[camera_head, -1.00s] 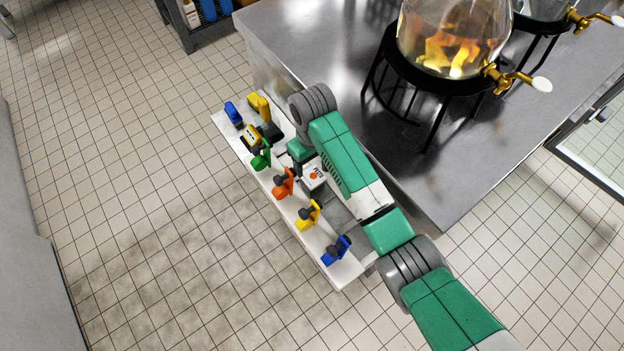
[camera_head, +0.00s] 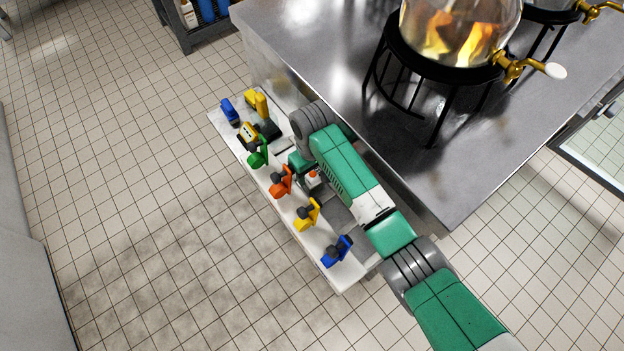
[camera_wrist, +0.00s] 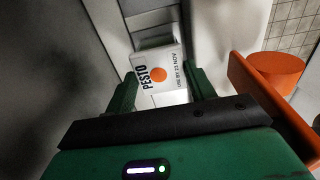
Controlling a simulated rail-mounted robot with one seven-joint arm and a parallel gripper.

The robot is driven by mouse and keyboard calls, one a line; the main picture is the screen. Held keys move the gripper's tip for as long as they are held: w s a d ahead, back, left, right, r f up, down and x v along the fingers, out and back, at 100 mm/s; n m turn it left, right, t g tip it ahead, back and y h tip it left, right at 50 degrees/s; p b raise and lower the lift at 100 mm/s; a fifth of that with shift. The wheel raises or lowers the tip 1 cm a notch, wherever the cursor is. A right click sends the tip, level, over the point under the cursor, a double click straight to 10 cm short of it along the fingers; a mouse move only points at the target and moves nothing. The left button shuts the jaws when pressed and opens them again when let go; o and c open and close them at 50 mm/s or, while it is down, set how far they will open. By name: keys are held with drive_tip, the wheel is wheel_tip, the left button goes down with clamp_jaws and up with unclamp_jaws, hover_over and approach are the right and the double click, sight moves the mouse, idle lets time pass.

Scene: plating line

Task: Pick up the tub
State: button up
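The tub (camera_wrist: 162,66) is white, with a "PESTO" label, an orange dot and a use-by date. It shows in the middle of the wrist view, just beyond my gripper (camera_wrist: 161,84). The green fingers are spread, one at each side of the tub; I cannot tell whether either touches it. In the head view only a small part of the tub (camera_head: 313,181) shows beside my forearm, and the fingertips are hidden there.
The tub is on a narrow white shelf (camera_head: 314,239) with coloured handled fittings, including an orange one (camera_head: 281,182) close by. A steel table (camera_head: 310,50) borders it, carrying a glass vessel (camera_head: 452,28) on a black stand.

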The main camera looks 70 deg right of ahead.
sight(312, 175)
drive_tip(key=c, duration=0.6)
wheel_tip(312, 175, up, 18)
drive_tip(key=p, duration=0.7)
drive_tip(key=shift+c, duration=0.2)
drive_tip(key=w+a+r+n+p, duration=0.2)
drive_tip(key=w+a+r+p, duration=0.3)
drive_tip(key=a+r+p, duration=0.4)
drive_tip(key=w+a+r+n+p, duration=0.1)
drive_tip(key=w+a+r+p, duration=0.45)
drive_tip(key=a+p, duration=0.55)
drive_tip(key=a+r+n+p, duration=0.1)
drive_tip(key=a+r+p, duration=0.4)
drive_tip(key=a, duration=0.5)
drive_tip(key=a+r+n+p, duration=0.2)
drive_tip(key=a+r+p, duration=0.4)
drive_tip(key=a+p, duration=0.3)
drive_tip(key=a, duration=0.2)
drive_tip(key=shift+a+r, duration=0.25)
drive_tip(key=shift+a, duration=0.05)
drive_tip(key=shift+s, duration=0.1)
